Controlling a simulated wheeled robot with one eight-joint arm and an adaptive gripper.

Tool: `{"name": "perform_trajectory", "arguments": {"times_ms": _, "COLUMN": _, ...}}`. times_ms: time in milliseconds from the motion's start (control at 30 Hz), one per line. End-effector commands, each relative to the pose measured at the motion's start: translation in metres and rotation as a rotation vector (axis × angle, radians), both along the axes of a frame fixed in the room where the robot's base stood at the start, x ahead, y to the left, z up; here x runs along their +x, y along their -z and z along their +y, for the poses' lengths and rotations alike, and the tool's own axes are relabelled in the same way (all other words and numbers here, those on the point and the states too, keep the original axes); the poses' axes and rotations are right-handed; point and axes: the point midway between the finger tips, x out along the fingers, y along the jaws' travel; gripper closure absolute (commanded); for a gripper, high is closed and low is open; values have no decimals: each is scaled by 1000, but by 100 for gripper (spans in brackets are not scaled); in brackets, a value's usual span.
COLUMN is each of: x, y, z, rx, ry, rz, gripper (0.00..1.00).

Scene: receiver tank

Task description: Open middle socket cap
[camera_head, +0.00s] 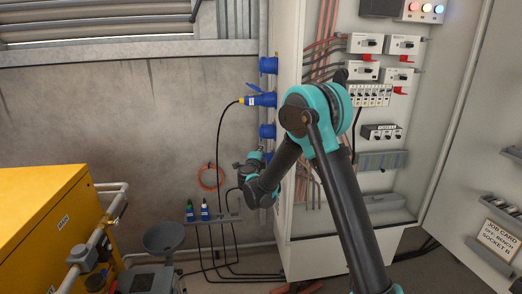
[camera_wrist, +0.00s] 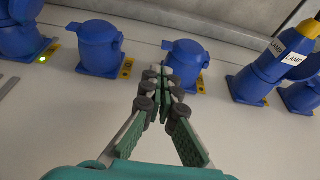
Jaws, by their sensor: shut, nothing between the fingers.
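In the wrist view the blue middle socket (camera_wrist: 187,62) stands in a row of several sockets on the pale cabinet side, its round cap closed. It also shows in the head view (camera_head: 267,131) below the plugged socket. My gripper (camera_wrist: 163,76) has its fingers shut together with nothing between them. Its tips overlap the left edge of the middle socket in the wrist view; I cannot tell whether they touch it. In the head view my gripper (camera_head: 259,152) is small, beside the cabinet side just below that socket.
A socket (camera_wrist: 275,68) to the right holds a blue and yellow plug with a cable. Two capped sockets stand to the left, one (camera_wrist: 98,48) nearest and one (camera_wrist: 20,36) by a green light. The open cabinet (camera_head: 300,228) and a yellow unit (camera_head: 40,225) flank the space.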

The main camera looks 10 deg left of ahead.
Motion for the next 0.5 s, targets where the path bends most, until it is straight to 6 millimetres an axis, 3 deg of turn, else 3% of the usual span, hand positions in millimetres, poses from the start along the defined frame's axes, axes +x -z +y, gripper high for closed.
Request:
{"name": "perform_trajectory", "arguments": {"times_ms": 233, "x": 45, "y": 0, "z": -3, "rx": -1, "ry": 1, "rz": -1, "gripper": 100}}
{"name": "perform_trajectory", "arguments": {"times_ms": 500, "x": 73, "y": 0, "z": -5, "rx": -1, "ry": -1, "rz": -1, "gripper": 100}}
